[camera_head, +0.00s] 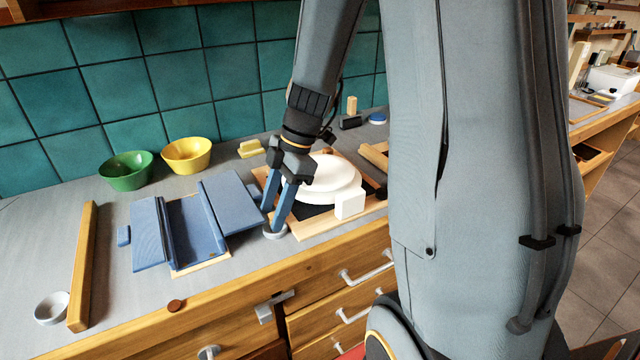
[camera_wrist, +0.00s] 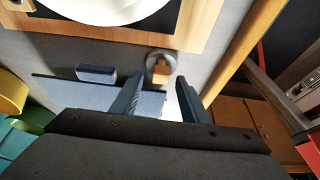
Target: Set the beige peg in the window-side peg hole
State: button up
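My gripper (camera_head: 276,218) points down over the counter between the blue ridged piece and the turntable board. In the wrist view its two dark blue fingers (camera_wrist: 162,80) are apart. A small beige peg (camera_wrist: 161,72) shows between the fingertips, with gaps on both sides, over or in a round grey cup (camera_wrist: 160,57). The same cup shows in the head view (camera_head: 275,232) just below the fingertips; the peg there is hidden. Another beige upright piece (camera_head: 352,104) stands at the black block (camera_head: 350,122) near the wall. I cannot make out which hole is window-side; no window shows.
The blue ridged piece (camera_head: 185,222) lies left of the gripper. A white round turntable (camera_head: 322,180) and a white cube (camera_head: 349,204) are close on the right. Green (camera_head: 126,170) and yellow (camera_head: 187,154) bowls stand by the wall. A wooden bar (camera_head: 83,265) lies left.

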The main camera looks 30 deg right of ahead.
grip_shut()
jog(key=shift+r+p, duration=1.7)
jog(key=shift+r, duration=1.15)
